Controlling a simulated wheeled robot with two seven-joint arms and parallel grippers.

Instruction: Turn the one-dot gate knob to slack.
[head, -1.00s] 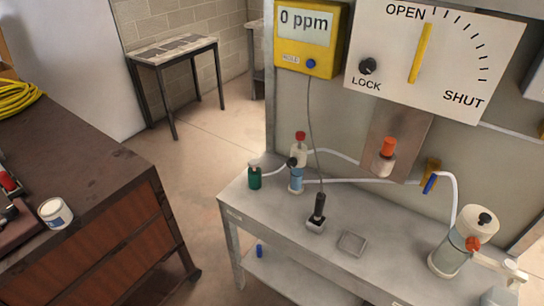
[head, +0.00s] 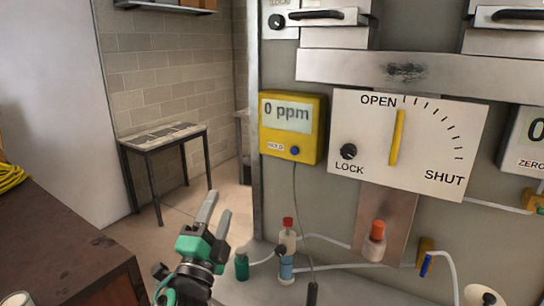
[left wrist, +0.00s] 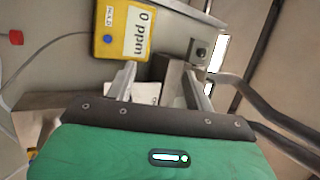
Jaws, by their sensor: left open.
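No dot marks can be made out, so I cannot tell which knob is the one-dot gate knob. Another black knob (head: 348,151), marked LOCK, is on the white OPEN–SHUT panel (head: 430,178), whose yellow pointer (head: 397,138) stands near OPEN. My left gripper (head: 217,205) is open and empty, left of the panels. In the left wrist view a black knob (left wrist: 201,53) shows beyond the open fingers (left wrist: 158,76). My right gripper is not in view.
A yellow 0 ppm meter (head: 293,127) hangs left of the white panel. Bottles (head: 287,262) and tubing stand on the bench below. A brown cabinet (head: 70,262) is at lower left. Open floor lies behind my left gripper.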

